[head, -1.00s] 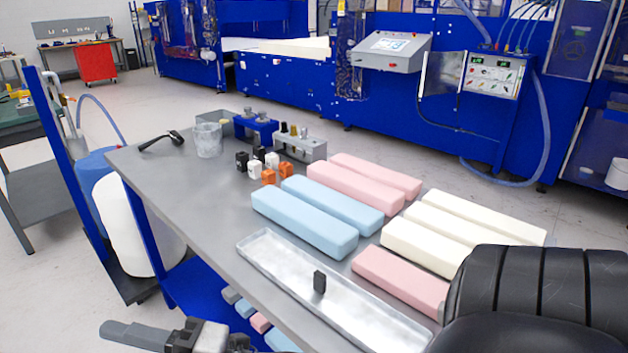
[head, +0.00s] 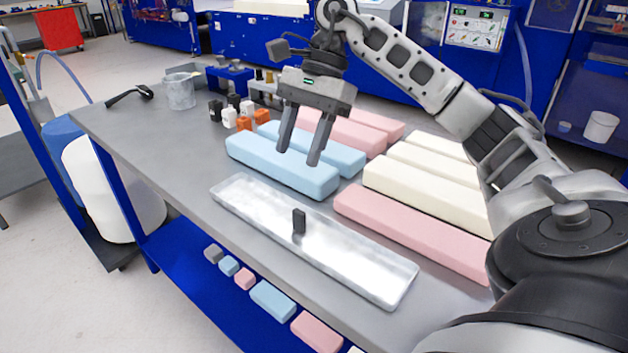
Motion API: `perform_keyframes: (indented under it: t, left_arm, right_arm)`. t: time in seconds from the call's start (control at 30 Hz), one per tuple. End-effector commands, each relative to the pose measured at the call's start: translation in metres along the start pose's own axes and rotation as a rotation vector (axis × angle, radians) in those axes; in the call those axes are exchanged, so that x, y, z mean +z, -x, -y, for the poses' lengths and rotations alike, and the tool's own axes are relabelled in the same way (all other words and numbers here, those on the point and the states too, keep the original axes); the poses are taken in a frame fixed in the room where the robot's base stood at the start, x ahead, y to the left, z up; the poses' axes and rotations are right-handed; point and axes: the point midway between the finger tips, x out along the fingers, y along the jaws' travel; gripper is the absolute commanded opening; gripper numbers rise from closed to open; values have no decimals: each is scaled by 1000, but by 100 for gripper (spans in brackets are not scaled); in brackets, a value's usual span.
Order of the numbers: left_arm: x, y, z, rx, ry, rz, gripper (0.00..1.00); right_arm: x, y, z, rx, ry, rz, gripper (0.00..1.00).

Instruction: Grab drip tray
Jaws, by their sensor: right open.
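The drip tray (head: 345,255) is a long, shallow, shiny metal tray lying on the grey table near its front edge. A small dark upright block (head: 299,221) stands at the tray's middle, like a handle. My right gripper (head: 299,158) is open and empty, fingers pointing down. In the picture it shows over the front blue foam block (head: 270,160), behind and above the tray, apart from the dark block. My left gripper is not in view.
Pink (head: 415,223) and cream (head: 428,190) foam blocks lie behind and right of the tray. Small black, white and orange pieces (head: 243,122), a clear beaker (head: 181,91) and a black-handled tool (head: 130,96) are at the table's far left. Foam pieces lie on the blue lower shelf (head: 190,260).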

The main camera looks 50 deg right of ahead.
Motion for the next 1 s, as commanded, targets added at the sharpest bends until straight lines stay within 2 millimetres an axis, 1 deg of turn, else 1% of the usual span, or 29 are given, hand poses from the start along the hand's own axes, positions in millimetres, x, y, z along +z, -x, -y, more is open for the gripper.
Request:
perform_keyframes:
  t: [0.03, 0.07, 0.1, 0.17, 0.27, 0.5, 0.6, 0.7, 0.87, 1.0]
  left_arm:
    - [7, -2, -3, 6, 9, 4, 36]
    - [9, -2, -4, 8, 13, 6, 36]
    - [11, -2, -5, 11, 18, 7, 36]
    - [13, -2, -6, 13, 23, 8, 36]
    - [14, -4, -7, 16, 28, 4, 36]
    - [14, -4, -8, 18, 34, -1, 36]
    - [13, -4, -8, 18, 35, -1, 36]
    - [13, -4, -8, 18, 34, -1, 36]
    - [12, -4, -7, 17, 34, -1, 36]
    - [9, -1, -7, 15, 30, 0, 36]
  right_arm:
    - [-9, 11, -4, 2, -2, -33, 47]
    - [-12, 16, -7, 6, -2, -48, 47]
    - [-17, 20, -10, 11, -3, -63, 47]
    - [-21, 20, -12, 18, -6, -76, 47]
    - [-24, 6, -14, 24, -5, -82, 47]
    - [-27, -44, -16, 25, -6, -80, 47]
    - [-28, -62, -16, 24, -6, -79, 47]
    - [-29, -73, -15, 21, -6, -78, 47]
    - [-30, -82, -15, 21, -6, -77, 47]
    - [-35, -99, -12, 22, -8, -76, 47]
